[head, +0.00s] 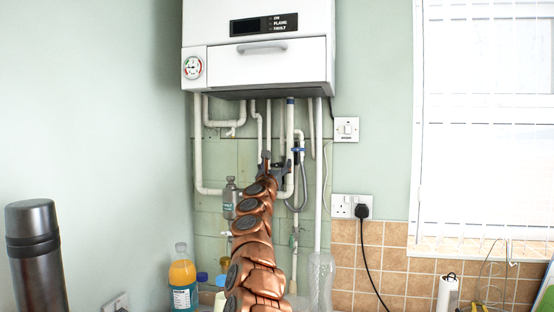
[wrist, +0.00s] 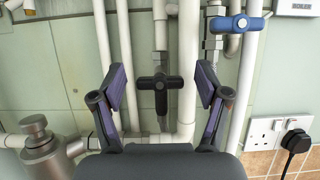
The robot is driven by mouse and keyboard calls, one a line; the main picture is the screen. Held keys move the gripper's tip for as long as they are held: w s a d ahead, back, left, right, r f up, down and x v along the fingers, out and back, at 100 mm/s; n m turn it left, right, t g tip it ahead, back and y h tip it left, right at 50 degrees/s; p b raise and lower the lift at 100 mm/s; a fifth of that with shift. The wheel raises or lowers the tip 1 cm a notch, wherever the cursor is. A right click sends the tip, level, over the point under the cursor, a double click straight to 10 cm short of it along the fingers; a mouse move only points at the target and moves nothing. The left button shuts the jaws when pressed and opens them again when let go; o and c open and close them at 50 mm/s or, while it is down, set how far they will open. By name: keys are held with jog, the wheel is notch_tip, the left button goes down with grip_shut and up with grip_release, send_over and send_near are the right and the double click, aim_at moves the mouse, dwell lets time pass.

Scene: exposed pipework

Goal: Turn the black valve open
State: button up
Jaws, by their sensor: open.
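The black valve (wrist: 160,82) shows in the middle of the wrist view. It has a T-shaped handle, with its bar running across and its stem hanging down, on a narrow metal pipe. My gripper (wrist: 162,86) is open, with one finger to the left of the valve and one to the right. Neither finger appears to touch it. In the head view, my gripper (head: 276,170) is up among the pipes below the boiler, and I cannot make out the black valve there.
White pipes (wrist: 187,60) run close on both sides. A metal canister-like fitting (wrist: 42,143) is at lower left, and a socket with a black plug (wrist: 294,140) at lower right. The boiler (head: 265,60) hangs above.

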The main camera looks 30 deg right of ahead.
jog(key=shift+w+d+r+p, duration=0.1)
jog(key=shift+w+d+p, duration=0.2)
jog(key=shift+w+d, duration=0.05)
jog(key=c, duration=1.2)
